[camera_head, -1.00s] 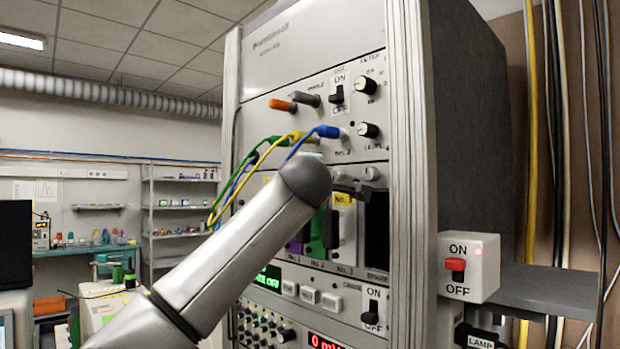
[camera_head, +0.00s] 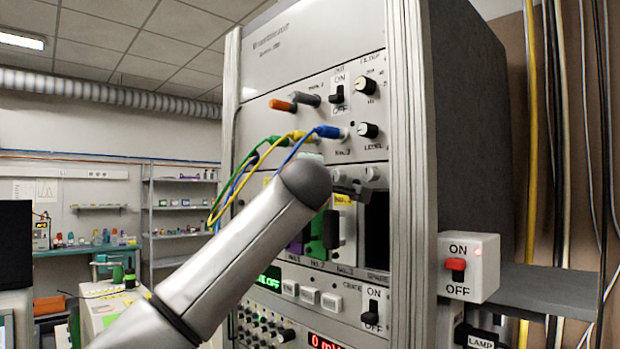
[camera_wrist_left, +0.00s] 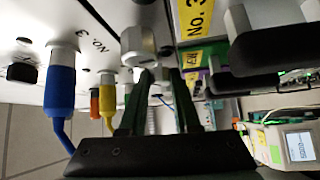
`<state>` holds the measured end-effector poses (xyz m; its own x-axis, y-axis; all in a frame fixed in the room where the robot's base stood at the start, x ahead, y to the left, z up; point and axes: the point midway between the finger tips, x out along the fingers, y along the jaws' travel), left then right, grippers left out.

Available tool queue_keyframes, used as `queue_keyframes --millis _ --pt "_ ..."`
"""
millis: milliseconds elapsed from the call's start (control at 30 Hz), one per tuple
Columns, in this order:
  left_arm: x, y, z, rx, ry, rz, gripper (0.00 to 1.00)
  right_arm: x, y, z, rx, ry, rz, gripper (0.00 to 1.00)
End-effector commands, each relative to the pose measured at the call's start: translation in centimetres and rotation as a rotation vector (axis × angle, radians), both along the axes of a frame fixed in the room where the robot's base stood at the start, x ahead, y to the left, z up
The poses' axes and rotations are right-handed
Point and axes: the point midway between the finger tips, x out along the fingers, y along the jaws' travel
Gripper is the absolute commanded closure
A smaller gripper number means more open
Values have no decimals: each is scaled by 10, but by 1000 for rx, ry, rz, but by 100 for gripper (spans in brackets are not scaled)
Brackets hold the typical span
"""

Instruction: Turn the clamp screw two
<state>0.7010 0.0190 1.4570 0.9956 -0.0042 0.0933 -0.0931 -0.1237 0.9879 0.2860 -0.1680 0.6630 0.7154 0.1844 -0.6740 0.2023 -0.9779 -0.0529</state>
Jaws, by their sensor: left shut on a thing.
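My left gripper (camera_wrist_left: 163,78) is at the row of clamp screws above the numbered modules. Its two dark fingers are close together and shut on a small pale piece, apparently clamp screw two, mostly hidden between them. A large grey clamp screw (camera_wrist_left: 138,45) beside the No. 3 label (camera_wrist_left: 198,18) stands nearer the camera, just beyond the fingertips in the picture. In the head view my left arm hides the held screw. Two grey clamp screws (camera_head: 372,174) show to the right of the wrist. My right gripper is not in view.
Blue (camera_head: 327,131), yellow (camera_head: 297,136) and green plugs with hanging cables are just above my wrist. Black module handles (camera_head: 333,230) stick out below. A red-switch box (camera_head: 468,267) stands right of the rack, by a grey shelf (camera_head: 545,288).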

Motion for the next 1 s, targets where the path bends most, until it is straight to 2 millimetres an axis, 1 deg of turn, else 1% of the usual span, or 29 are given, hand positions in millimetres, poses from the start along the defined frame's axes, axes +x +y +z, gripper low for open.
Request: queue_keyframes --millis 167,700,1000 --pt "0 -5 -4 40 -35 -14 100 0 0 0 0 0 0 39" --pt "2 -1 -8 290 -291 -6 100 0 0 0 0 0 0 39" --pt "2 1 -8 396 -396 -2 100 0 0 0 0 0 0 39"
